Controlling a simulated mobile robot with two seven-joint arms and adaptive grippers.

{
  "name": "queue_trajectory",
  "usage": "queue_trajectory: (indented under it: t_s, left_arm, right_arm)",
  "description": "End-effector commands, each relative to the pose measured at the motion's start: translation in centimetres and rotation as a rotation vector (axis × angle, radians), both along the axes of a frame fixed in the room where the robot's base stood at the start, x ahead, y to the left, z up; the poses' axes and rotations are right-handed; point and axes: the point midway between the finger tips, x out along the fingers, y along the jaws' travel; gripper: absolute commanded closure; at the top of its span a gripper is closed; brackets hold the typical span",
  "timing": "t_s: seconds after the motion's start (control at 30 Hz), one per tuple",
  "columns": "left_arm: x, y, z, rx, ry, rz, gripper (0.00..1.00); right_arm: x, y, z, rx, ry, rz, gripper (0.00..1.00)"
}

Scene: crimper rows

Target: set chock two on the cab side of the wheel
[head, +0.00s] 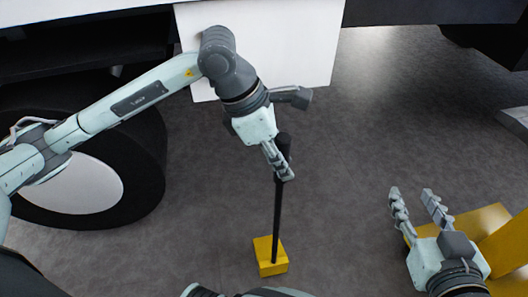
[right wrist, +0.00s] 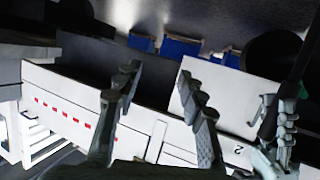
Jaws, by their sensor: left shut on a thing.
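My left gripper (head: 279,160) is shut on the black grip of a dark pole (head: 277,215). The pole runs down to a yellow chock block (head: 270,263), which is on or just above the grey floor; I cannot tell which. The black wheel (head: 150,160) with a pale hub is at the left, partly behind my left arm. The block is to the right of the wheel, clearly apart from it. My right gripper (head: 418,200) is open and empty, and its spread fingers also show in the right wrist view (right wrist: 158,80). I see no number on the block.
A white panel (head: 310,40) of the vehicle hangs behind my left gripper. A yellow object (head: 485,225) lies behind and beside my right gripper, partly hidden. Floor (head: 390,110) is open in the middle. The right wrist view shows a white body with red marks (right wrist: 75,118).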

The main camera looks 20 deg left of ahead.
Motion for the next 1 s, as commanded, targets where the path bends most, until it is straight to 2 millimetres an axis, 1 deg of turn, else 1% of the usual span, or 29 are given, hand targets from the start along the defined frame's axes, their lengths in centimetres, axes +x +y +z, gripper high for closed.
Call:
queue_trajectory:
  t_s: [0.07, 0.17, 0.27, 0.4, 0.47, 1.0]
  left_arm:
    - [0.3, -0.2, 0.1, -0.002, -0.008, 0.0, 1.0]
    - [0.2, -0.2, -0.4, -0.002, -0.005, 0.001, 1.0]
    - [0.2, -0.2, -1.5, -0.001, -0.004, 0.002, 1.0]
    - [0.2, -0.2, -3.4, -0.002, -0.004, 0.001, 1.0]
    - [0.2, -0.2, -3.7, -0.003, -0.005, 0.0, 1.0]
    - [0.3, -0.2, -3.9, -0.003, -0.008, 0.0, 1.0]
  right_arm:
    - [0.0, 0.0, 0.0, 0.0, 0.0, 0.0, 0.6]
    - [0.0, 0.0, 0.1, 0.002, -0.004, 0.001, 0.6]
    - [0.1, 0.2, 0.3, 0.008, -0.019, 0.004, 0.6]
    - [0.2, 0.8, 1.2, 0.028, -0.063, 0.015, 0.6]
    - [0.2, 0.9, 1.6, 0.034, -0.078, 0.018, 0.6]
    - [0.4, 1.4, 2.4, 0.049, -0.11, 0.026, 0.6]
